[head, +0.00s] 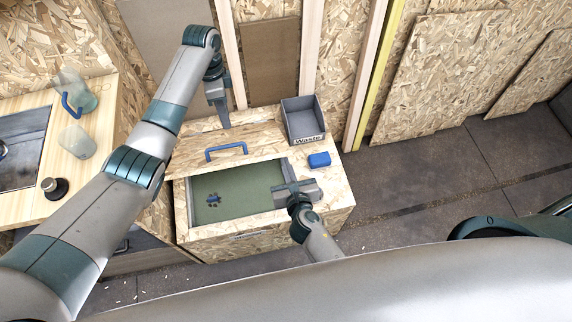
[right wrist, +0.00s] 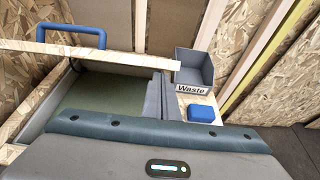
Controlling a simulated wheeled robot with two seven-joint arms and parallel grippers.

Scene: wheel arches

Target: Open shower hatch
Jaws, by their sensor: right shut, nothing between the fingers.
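The shower hatch (head: 222,142) is a wooden board with a blue handle (head: 226,150) on top of a chipboard box. It stands partly open; its front edge is clear of the box opening, and the green shower floor (head: 240,190) shows below. The right wrist view shows the hatch's pale edge (right wrist: 125,57) and its handle (right wrist: 72,30). My right gripper (head: 297,190) is shut and empty over the opening's right edge, apart from the handle. Its fingers also show in the wrist view (right wrist: 160,98). My left gripper (head: 221,108) points down behind the hatch; its jaw gap is unclear.
A grey "Waste" bin (head: 303,119) and a blue block (head: 319,160) sit on the box's right ledge. A small dark blue item (head: 213,199) lies on the shower floor. A counter (head: 84,150) with clear cups stands left. Open floor (head: 440,170) lies right.

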